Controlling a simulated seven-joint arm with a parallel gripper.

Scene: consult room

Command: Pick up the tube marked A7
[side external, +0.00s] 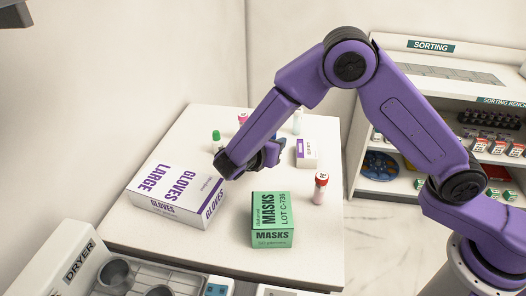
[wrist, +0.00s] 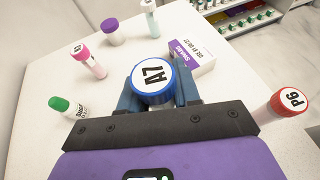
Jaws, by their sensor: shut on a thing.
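The tube marked A7 (wrist: 153,83) has a blue cap with "A7" printed on its white top; the wrist view looks down on it. My gripper (wrist: 158,92) is shut on this tube, with a blue finger on each side of it just below the cap. In the side external view my gripper (side external: 270,152) is over the middle of the white table (side external: 225,258), behind the masks box. The A7 tube is mostly hidden there by my gripper. I cannot tell whether its lower end touches the table.
A red-capped tube marked P6 (wrist: 288,103) stands to the right. A green-capped tube (wrist: 62,106), a pink-capped tube (wrist: 88,62), a purple-capped one (wrist: 111,31) and a pale one (wrist: 151,17) stand around. A small swabs box (wrist: 190,51), gloves box (side external: 178,195) and masks box (side external: 271,220) are nearby.

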